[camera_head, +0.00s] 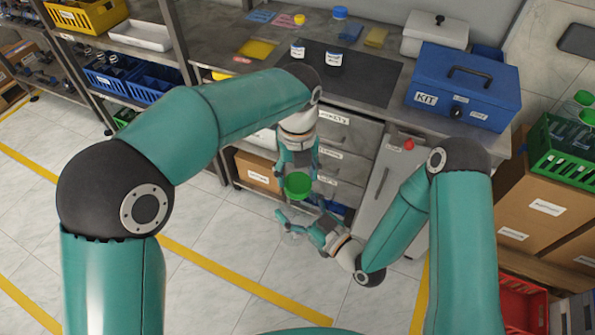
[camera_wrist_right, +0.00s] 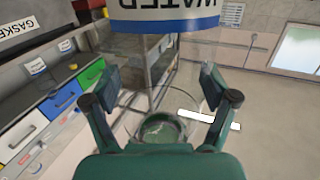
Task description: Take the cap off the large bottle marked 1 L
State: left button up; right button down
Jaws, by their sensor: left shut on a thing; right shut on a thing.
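A clear bottle (camera_head: 293,238) is in my right gripper (camera_head: 296,224), low over the floor in front of the bench; in the right wrist view the clear bottle (camera_wrist_right: 165,72) stands between the two fingers, with a blue and white label (camera_wrist_right: 165,12) reading WATER upside down. A bright green cap (camera_head: 298,187) is at the fingertips of my left gripper (camera_head: 298,170), which is shut above the bottle and points down. Whether the cap still touches the bottle neck I cannot tell. A dark green ring shows through the bottle's clear wall. No 1 L mark is readable.
The bench has a dark mat (camera_head: 378,85) with two small jars (camera_head: 334,58), coloured squares, a blue-capped bottle (camera_head: 339,22) and a blue KIT toolbox (camera_head: 455,95). A green crate (camera_head: 540,158) holds green-capped bottles at right. Drawers (camera_head: 345,135) stand close behind my grippers.

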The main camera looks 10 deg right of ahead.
pick_arm(q)
jog(key=n, duration=0.6)
jog(key=shift+s+f+n, duration=0.15)
jog(key=shift+f+n, duration=0.15)
jog(key=shift+f, duration=0.05)
jog(key=n, duration=0.6)
jog(key=shift+s+a, duration=0.15)
jog(key=shift+a, duration=0.05)
jog(key=n, duration=0.6)
jog(key=shift+s+a+n+y, duration=0.1)
jog(key=shift+a+n+y, duration=0.05)
jog(key=shift+n+y, duration=0.15)
jog(key=n, duration=0.6)
jog(key=shift+s, duration=0.15)
jog(key=n, duration=0.4)
jog(key=shift+n, duration=0.3)
jog(key=n, duration=0.4)
jog(key=shift+s+d+n, duration=0.1)
jog(key=shift+d+n, duration=0.15)
jog(key=shift+n, duration=0.05)
jog(key=n, duration=0.6)
jog(key=shift+d+n, duration=0.2)
jog(key=shift+n, duration=0.1)
jog(key=n, duration=0.4)
jog(key=shift+d+n+g, duration=0.15)
jog(key=shift+n+g, duration=0.15)
jog(key=n, duration=0.5)
jog(key=shift+d, duration=0.15)
jog(key=shift+w+r, duration=0.15)
jog(key=shift+w, duration=0.05)
